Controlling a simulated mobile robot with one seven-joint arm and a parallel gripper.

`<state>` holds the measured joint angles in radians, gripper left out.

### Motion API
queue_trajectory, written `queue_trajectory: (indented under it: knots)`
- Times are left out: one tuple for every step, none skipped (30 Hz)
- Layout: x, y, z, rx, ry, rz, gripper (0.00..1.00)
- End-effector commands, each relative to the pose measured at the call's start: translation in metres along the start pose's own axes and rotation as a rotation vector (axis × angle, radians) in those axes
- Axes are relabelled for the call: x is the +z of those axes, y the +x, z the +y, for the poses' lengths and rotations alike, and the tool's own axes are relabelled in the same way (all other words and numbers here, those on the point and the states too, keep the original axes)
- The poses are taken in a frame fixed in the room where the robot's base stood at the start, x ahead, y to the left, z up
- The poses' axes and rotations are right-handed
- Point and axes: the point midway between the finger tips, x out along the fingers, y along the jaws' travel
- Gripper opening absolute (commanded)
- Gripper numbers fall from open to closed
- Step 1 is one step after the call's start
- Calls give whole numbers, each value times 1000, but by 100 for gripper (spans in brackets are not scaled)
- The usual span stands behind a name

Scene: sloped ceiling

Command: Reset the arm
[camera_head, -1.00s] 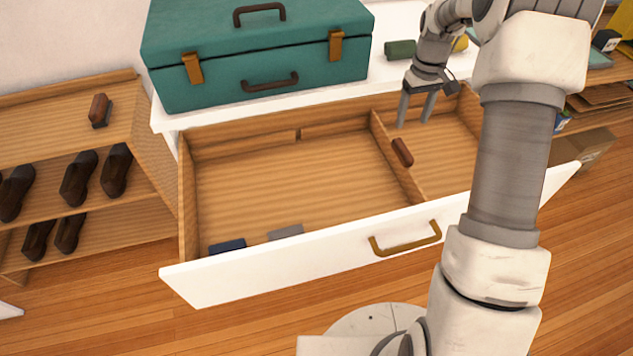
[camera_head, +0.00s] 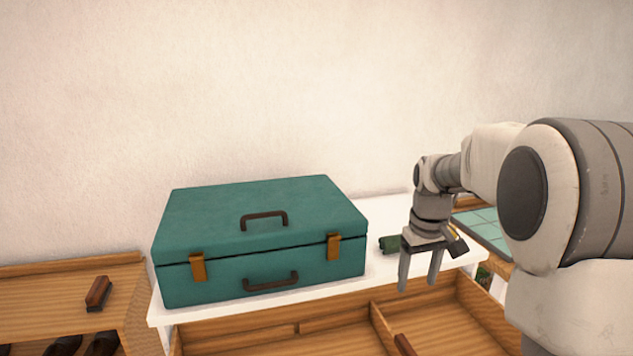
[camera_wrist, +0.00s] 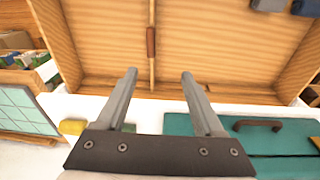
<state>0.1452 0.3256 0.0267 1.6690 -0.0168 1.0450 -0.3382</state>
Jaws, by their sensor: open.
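My gripper (camera_head: 420,272) is open and empty, pointing down above the right part of the open drawer (camera_head: 290,338), close to the white top of the cabinet (camera_head: 398,268). In the wrist view my gripper (camera_wrist: 158,75) shows two fingers spread apart with nothing between them. Beyond them lie the drawer's floor and a thin divider with a brown-handled item (camera_wrist: 151,42) along it. My arm comes in from the right of the head view.
A closed teal case (camera_head: 255,240) stands on the cabinet top, left of my gripper. A dark green item (camera_head: 389,244) lies just behind my gripper. A wooden shelf with a brush (camera_head: 98,293) and shoes is at the left. The wall behind is bare.

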Motion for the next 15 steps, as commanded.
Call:
queue_trajectory:
  knots:
    - [10, -22, -7, 8, 8, 23, 70]
    - [16, -31, -11, 12, 15, 34, 70]
    - [24, -42, -16, 17, 25, 49, 70]
    - [30, -50, -20, 20, 31, 60, 70]
    - [36, -58, -24, 23, 38, 71, 70]
    - [45, -68, -30, 27, 47, 86, 70]
    - [52, -76, -34, 29, 53, 98, 70]
    - [58, -82, -37, 32, 61, 110, 70]
    - [68, -91, -42, 35, 70, 125, 70]
    - [75, -97, -46, 37, 76, 136, 70]
    - [82, -102, -50, 38, 84, 147, 70]
    - [92, -110, -55, 40, 92, 162, 70]
    - [99, -115, -59, 41, 99, 174, 70]
    - [107, -119, -62, 42, 107, 187, 70]
    - [117, -125, -67, 44, 115, 203, 70]
